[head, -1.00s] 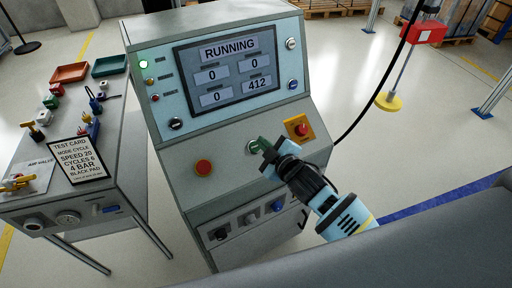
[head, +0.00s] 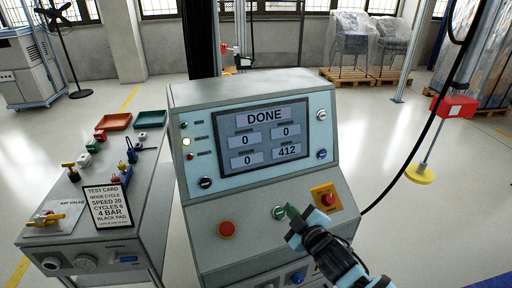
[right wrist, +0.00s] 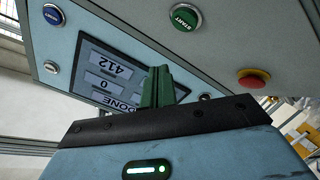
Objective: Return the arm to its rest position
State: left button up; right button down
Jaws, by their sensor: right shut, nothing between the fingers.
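My right gripper (head: 290,212) is shut and empty, with its green fingertips beside the green START button (head: 279,212) on the console's sloped panel. In the right wrist view the shut fingers (right wrist: 160,88) stand in front of the screen (right wrist: 105,78), visibly apart from the START button (right wrist: 185,18). In the head view the screen (head: 262,137) reads DONE, with 412 at lower right. My right arm reaches in from the lower right. My left gripper is not in view.
A red emergency button (head: 328,199) on a yellow plate sits right of the gripper, and another red button (head: 226,229) to its left. A side table (head: 140,195) with a test card (head: 108,206) stands left. A black cable (head: 416,145) hangs at the right. Open floor lies beyond.

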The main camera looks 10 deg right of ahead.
jog(key=s+d+f+m+g, duration=0.1)
jog(key=s+f+m+g, duration=0.1)
jog(key=s+f, duration=0.5)
jog(key=s+d+f+m+g+h, duration=0.1)
jog(key=s+f+m, duration=0.3)
jog(key=s, duration=1)
jog(key=s+d+f+m+g+h, duration=0.1)
jog(key=s+f+m, duration=0.3)
jog(key=s+f, duration=0.6)
jog(key=shift+s+d+f+g, duration=0.15)
jog(key=shift+d+g, duration=0.55)
jog(key=shift+g, duration=0.1)
jog(key=shift+a, duration=0.1)
